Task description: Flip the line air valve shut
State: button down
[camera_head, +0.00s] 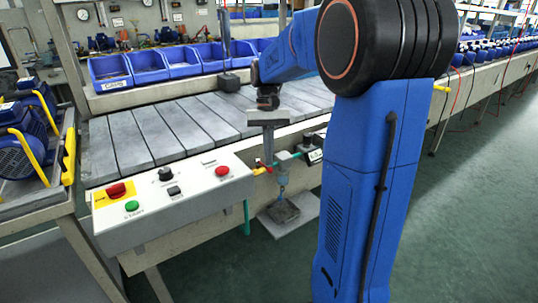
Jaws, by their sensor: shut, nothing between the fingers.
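My gripper (268,160) points down in front of the bench edge.
A control box (190,205) with red, green and black controls stands left of the valve. A grey plate (297,222) lies below. Blue bins (147,64) line the slatted conveyor's back.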

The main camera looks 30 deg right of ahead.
jog(key=shift+s+a+f, duration=0.15)
jog(key=shift+s+a, duration=0.25)
jog(key=shift+s, duration=0.1)
jog(key=shift+d, duration=0.1)
jog(key=w+d, duration=0.1)
jog(key=w, duration=0.1)
jog(key=w+d+r, duration=0.1)
jog(key=w+d, duration=0.1)
jog(key=shift+w+d+r, duration=0.2)
jog(key=shift+w, duration=0.1)
jog(key=v, duration=0.9)
jog(key=shift+s, duration=0.15)
jog(key=shift+r, duration=0.1)
